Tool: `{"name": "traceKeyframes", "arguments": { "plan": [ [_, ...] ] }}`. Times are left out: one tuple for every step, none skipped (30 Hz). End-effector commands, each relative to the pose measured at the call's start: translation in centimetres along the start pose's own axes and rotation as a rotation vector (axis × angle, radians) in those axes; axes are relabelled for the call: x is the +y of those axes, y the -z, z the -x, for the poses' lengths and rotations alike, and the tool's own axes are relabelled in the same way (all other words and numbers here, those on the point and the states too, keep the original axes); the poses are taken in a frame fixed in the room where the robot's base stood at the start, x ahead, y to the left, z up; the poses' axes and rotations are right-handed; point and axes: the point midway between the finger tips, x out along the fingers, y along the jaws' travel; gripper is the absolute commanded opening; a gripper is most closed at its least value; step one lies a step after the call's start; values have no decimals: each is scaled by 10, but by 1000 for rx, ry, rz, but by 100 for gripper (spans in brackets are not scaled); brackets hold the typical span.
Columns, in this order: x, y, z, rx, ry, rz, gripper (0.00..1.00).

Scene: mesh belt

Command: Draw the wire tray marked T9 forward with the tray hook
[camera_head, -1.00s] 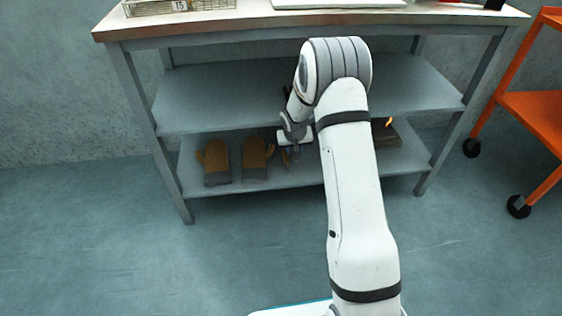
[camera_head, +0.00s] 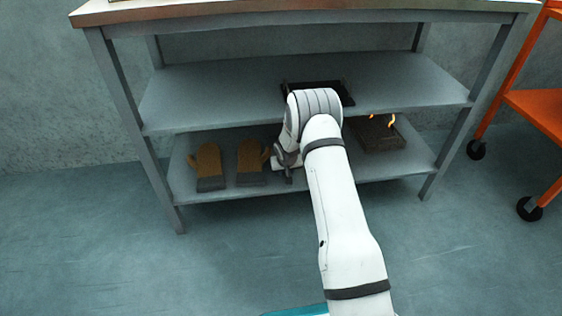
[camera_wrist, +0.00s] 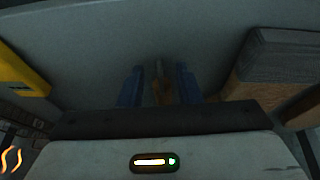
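My gripper (camera_head: 287,178) is low at the lower shelf, right of the mitts and partly hidden by my wrist. In the wrist view its two blue fingers (camera_wrist: 160,88) stand apart. A narrow brown piece (camera_wrist: 160,82) shows between them with dark gaps on both sides; it may be a handle, but I cannot tell that it is the tray hook. No wire tray marked T9 can be read in the current views. The tabletop is mostly above the head view.
Two brown mitts with grey cuffs (camera_head: 210,168) lie on the lower shelf (camera_head: 225,193). A dark box with flame shapes (camera_head: 375,135) is at its right. A black tray (camera_head: 325,90) sits on the middle shelf (camera_head: 210,95) above my arm. An orange cart (camera_head: 535,110) stands at right.

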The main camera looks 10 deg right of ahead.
Motion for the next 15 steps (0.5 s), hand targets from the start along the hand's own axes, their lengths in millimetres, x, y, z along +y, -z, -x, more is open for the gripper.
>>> {"name": "traceKeyframes", "arguments": {
  "plan": [
    [0,-1,-10,0,0,0,31],
    [0,-1,-12,0,0,0,31],
    [0,0,-13,0,0,-1,31],
    [0,0,-13,1,0,-1,31],
    [0,0,-12,1,0,-1,31],
    [0,0,-12,1,0,-1,31],
    [0,0,-12,0,0,-1,31],
    [0,0,-12,0,0,0,31],
    [0,0,-12,0,0,0,31],
    [0,0,-12,0,0,0,28],
    [0,0,-11,0,0,0,26],
    [0,0,-11,0,0,0,23],
    [0,0,-11,0,0,0,20],
    [0,0,-11,0,0,0,18],
    [-1,0,-11,0,0,0,15]
  ]
}}
